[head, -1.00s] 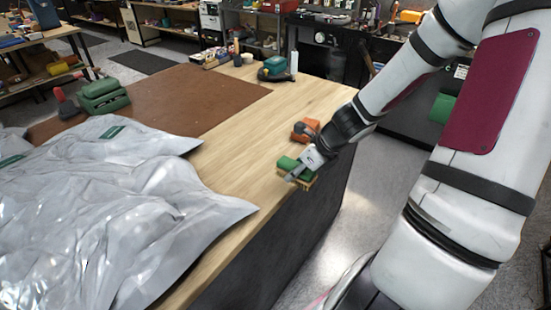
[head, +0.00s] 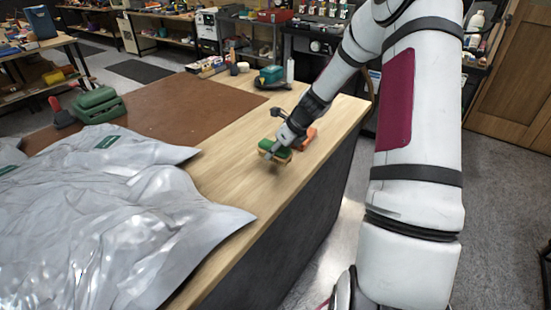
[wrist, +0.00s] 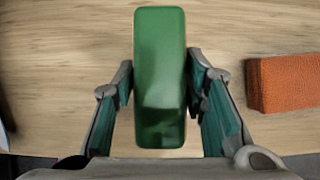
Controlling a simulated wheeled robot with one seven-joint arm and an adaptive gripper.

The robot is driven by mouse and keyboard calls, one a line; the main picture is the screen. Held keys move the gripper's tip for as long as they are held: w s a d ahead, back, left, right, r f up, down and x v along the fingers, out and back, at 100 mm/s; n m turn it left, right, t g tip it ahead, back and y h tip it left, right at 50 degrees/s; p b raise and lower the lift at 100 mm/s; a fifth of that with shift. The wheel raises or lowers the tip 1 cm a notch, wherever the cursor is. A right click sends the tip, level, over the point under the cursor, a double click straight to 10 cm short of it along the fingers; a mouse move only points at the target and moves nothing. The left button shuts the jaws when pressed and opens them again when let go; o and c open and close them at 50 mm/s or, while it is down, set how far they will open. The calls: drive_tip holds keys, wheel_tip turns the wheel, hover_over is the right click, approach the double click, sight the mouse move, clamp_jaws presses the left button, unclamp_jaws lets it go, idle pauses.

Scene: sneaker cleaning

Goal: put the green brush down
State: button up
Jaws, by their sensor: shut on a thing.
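The green brush (head: 270,147) has a green block top and a tan underside in the head view. My gripper (head: 279,152) is shut on it and holds it over the wooden tabletop near its right edge. A shadow shows beneath the brush, and I cannot tell whether it touches the table. In the wrist view the green brush (wrist: 160,75) stands lengthwise between the two fingers of my gripper (wrist: 162,95). Its underside is hidden there.
An orange block (head: 306,139) lies close to the right of the brush, and it also shows in the wrist view (wrist: 285,82). A silvery plastic sheet (head: 120,220) covers the table's near left. Bare wood (head: 225,165) lies left of the brush.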

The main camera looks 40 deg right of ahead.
sight(275, 158)
drive_tip(key=shift+f, duration=1.65)
drive_tip(key=shift+f, duration=0.1)
drive_tip(key=o, duration=1.1)
